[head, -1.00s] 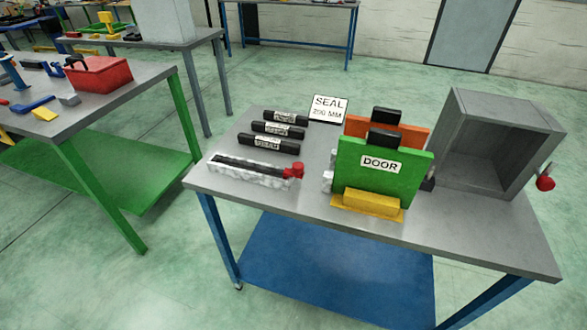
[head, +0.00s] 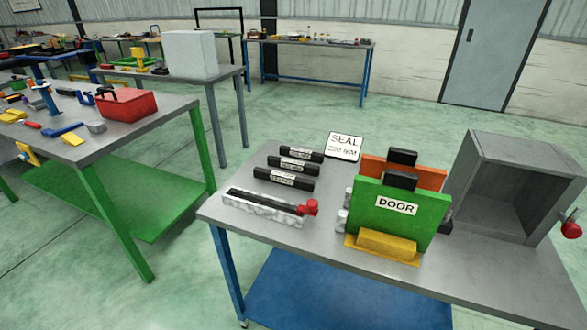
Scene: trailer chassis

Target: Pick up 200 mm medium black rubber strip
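Three black rubber strips with white labels lie in a stack of rows on the grey table (head: 330,238), left of its middle. The far strip (head: 317,157), the middle strip (head: 309,170) and the near strip (head: 299,186) lie roughly parallel. Their labels are too small to read, so I cannot tell which is the 200 mm medium one. A white card (head: 344,147) reading "SEAL" with a millimetre figure stands behind them. Neither of my grippers shows in the head view.
A pale channel (head: 250,205) with a dark slot and a red end piece lies in front of the strips. A green "DOOR" panel (head: 388,223) in a yellow base, an orange panel (head: 433,178) and a grey open box (head: 514,185) stand to the right. A red toolbox (head: 127,106) sits on the left table.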

